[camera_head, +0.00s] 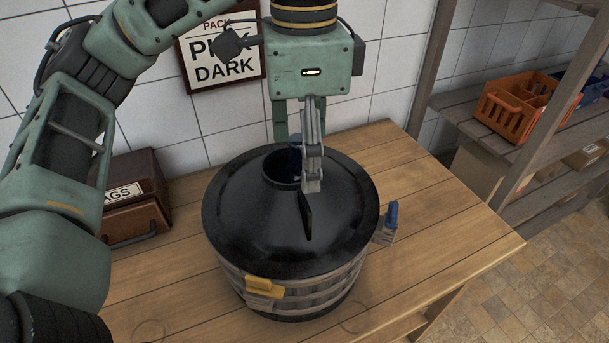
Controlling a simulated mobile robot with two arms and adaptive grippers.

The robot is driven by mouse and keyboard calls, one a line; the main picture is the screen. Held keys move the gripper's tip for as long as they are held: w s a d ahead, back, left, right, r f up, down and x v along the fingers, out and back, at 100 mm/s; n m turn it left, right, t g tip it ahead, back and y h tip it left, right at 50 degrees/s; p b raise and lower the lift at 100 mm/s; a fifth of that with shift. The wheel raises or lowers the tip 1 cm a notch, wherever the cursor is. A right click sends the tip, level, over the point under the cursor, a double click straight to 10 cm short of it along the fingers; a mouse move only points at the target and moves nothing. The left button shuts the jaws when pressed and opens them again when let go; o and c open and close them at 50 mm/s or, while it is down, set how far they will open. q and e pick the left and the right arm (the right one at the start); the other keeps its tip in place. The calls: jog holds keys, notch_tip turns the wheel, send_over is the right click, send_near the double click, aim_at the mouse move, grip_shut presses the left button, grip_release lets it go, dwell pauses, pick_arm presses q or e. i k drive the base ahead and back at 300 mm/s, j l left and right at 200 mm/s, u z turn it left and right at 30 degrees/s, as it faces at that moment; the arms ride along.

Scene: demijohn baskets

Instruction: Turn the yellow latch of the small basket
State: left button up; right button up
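The small basket (335,287) has grey slatted sides and stands on the wooden table. A black cone-shaped cover (240,215) with an open neck sits on it. The yellow latch (264,285) is on the basket's front left side, lying roughly level. A blue latch (390,218) stands upright on the right side. Another blue part shows behind the neck, partly hidden by my gripper. My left gripper (311,185) points down at the cover's neck, behind and above the yellow latch and well apart from it. Its finger gap is unclear from this angle. My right gripper is not in view.
A brown box (133,212) with a label stands on the table at left. A tiled wall with a framed sign (222,48) is behind. Shelves at right hold an orange crate (508,112). The table (450,235) is clear right of the basket.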

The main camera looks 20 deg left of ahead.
aim_at(258, 284)
jog(key=k+l, duration=0.3)
jog(key=k, duration=0.15)
jog(key=k+l, duration=0.25)
jog(key=k, duration=0.25)
jog(key=k+l, duration=0.3)
jog(key=k, duration=0.15)
